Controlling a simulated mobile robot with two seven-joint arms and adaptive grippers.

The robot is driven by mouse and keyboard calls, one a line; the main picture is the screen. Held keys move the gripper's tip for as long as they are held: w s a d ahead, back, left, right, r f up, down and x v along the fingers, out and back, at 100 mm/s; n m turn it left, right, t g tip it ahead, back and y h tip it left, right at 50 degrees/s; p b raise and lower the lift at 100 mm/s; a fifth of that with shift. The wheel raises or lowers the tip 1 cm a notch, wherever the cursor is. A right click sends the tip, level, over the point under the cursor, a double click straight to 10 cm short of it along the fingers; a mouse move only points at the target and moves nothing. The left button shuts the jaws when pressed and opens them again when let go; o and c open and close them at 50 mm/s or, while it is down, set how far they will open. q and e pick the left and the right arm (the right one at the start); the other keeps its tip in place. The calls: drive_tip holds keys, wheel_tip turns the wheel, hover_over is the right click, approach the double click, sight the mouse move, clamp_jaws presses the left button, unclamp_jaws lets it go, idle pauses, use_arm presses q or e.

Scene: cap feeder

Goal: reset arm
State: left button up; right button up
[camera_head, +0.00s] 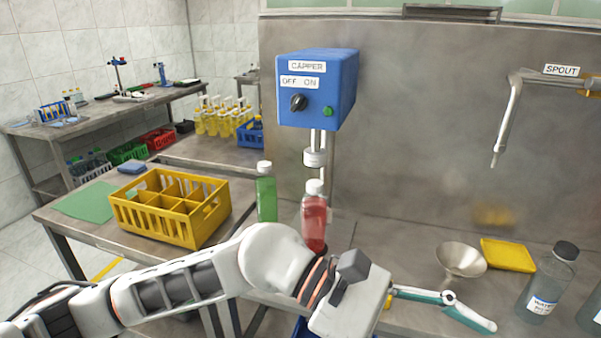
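My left arm comes in from the lower left and reaches across the front of the bench. Its gripper (472,316) points right, with teal and pale finger links above the bench at the lower right. The links show mostly from one side, so the gap between the fingers cannot be made out. I see nothing held in it. My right arm and gripper are not in view. A red bottle (314,223) with a white cap stands upright below the blue capper (317,88), behind my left wrist.
A green bottle (266,198) stands left of the red one. A yellow divided crate (172,233) is at the left. A metal funnel (461,260), a yellow tray (508,255) and a dark-capped bottle (546,284) are at the right, under the spout (507,120).

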use_arm(q)
drive_tip(key=w+a+r+n+t+h, duration=0.4)
drive_tip(key=w+r+n+t+h, duration=0.4)
drive_tip(key=n, duration=1)
drive_tip(key=w+a+f+n+t+y+p, duration=0.1)
drive_tip(key=w+a+f+n+t+y, duration=0.1)
drive_tip(key=w+a+f+n+t, duration=0.65)
drive_tip(key=w+a+f+n+t+y, duration=0.2)
drive_tip(key=w+f+n+t+y, duration=0.3)
drive_tip(key=n, duration=0.8)
drive_tip(key=s+a+f+n+t+y, duration=0.1)
drive_tip(key=a+f+n+y, duration=0.4)
drive_tip(key=f, duration=0.4)
drive_tip(key=s+a+f+n+y, duration=0.1)
drive_tip(key=a+f+n+y, duration=0.1)
drive_tip(key=a+f+n, duration=0.6)
drive_tip(key=s+a+f+n+g+y, duration=0.2)
drive_tip(key=s+a+f+n, duration=0.2)
drive_tip(key=s+f, duration=0.3)
drive_tip(key=s+a+f+n+g+y, duration=0.2)
drive_tip(key=s+a+f, duration=0.4)
drive_tip(key=f, duration=0.7)
drive_tip(key=shift+s+a+f+n+g+y+p, duration=0.2)
drive_tip(key=shift+s+f+n+g+y+p, duration=0.15)
drive_tip(key=shift+s+n+g, duration=0.55)
